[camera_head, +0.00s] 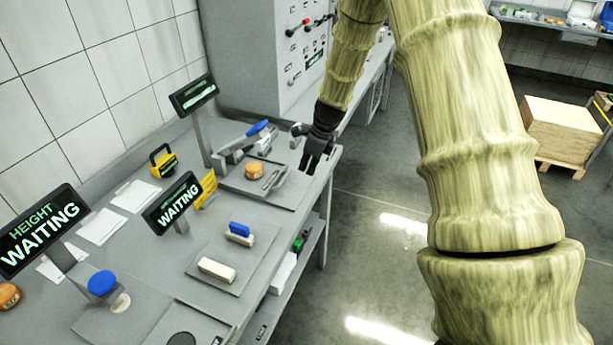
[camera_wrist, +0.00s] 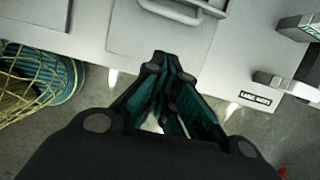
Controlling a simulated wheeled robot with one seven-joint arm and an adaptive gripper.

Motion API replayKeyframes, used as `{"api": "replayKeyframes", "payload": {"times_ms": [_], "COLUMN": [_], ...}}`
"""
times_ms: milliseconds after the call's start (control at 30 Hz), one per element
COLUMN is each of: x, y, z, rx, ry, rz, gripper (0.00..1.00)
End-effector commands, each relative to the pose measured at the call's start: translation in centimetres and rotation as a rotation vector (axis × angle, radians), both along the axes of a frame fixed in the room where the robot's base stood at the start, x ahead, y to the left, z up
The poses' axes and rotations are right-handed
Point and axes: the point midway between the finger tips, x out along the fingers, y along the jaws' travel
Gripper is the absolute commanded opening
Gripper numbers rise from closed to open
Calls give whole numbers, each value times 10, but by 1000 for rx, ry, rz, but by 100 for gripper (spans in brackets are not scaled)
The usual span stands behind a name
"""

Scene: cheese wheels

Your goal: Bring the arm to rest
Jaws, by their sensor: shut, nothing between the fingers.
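My arm comes down from the top of the head view, with a pale streaked, ribbed covering. My gripper (camera_head: 318,150) is black and hangs at the right end of the grey workbench (camera_head: 225,325), close to its edge. In the wrist view my gripper (camera_wrist: 160,62) has its fingertips together, with nothing between them. Below and beyond the fingers the wrist view shows the bench edge and the floor.
A press with a blue handle (camera_head: 257,128) and an orange cheese wheel (camera_head: 254,171) stand left of my gripper. Signs reading WAITING (camera_head: 172,203) stand on the bench. A grey cabinet (camera_head: 250,50) is behind.

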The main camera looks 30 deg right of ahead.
Motion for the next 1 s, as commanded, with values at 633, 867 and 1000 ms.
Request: {"api": "replayKeyframes", "payload": {"times_ms": [633,867,1000], "x": [-13,-31,-65], "y": [-11,-2,12], "z": [46,5,-58], "rx": [0,-64,-169], "ry": [0,25,61], "rz": [-3,107,322], "gripper": [0,0,0]}}
